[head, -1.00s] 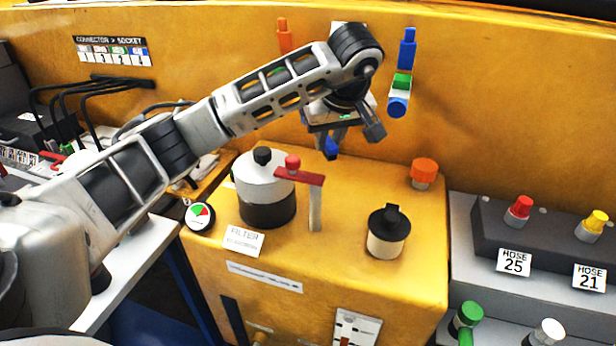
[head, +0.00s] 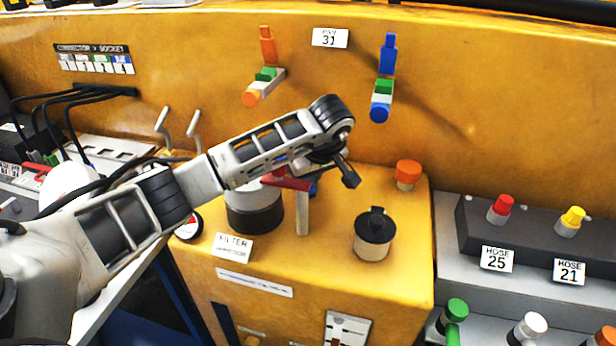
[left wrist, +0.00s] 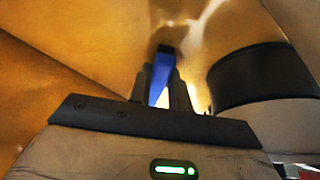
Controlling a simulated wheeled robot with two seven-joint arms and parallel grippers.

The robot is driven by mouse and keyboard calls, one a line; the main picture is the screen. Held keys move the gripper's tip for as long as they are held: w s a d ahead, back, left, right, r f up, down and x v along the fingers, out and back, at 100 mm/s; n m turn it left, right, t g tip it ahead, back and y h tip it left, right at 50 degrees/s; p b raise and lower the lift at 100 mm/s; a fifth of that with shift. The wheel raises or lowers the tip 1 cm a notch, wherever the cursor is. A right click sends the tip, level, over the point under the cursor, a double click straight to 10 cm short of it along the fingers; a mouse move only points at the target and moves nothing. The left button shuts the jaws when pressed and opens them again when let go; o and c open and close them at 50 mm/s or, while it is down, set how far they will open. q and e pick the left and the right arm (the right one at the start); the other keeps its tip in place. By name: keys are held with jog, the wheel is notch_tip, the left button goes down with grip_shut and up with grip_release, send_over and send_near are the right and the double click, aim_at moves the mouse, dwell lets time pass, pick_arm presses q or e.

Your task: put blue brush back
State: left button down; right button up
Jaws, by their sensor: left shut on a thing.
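My left gripper (left wrist: 161,88) is shut on a slim blue piece, the blue brush (left wrist: 161,74), of which only part shows between the fingers in the left wrist view. A dark end sits at its far tip. Only a small blue patch of the brush (head: 313,188) shows there; the fingertips are hidden. I cannot tell whether the brush touches anything. My right gripper is not in view.
The filter canister (head: 253,215) stands just left of the lever. A black-lidded jar (head: 375,237) and an orange knob (head: 407,174) stand to the right. An orange valve (head: 266,86) and a blue valve (head: 383,86) stick out of the back wall above.

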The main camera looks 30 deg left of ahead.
pick_arm(q)
jog(key=c, duration=1.3)
grip_release()
jog(key=shift+f, duration=0.1)
jog(key=v, duration=1.2)
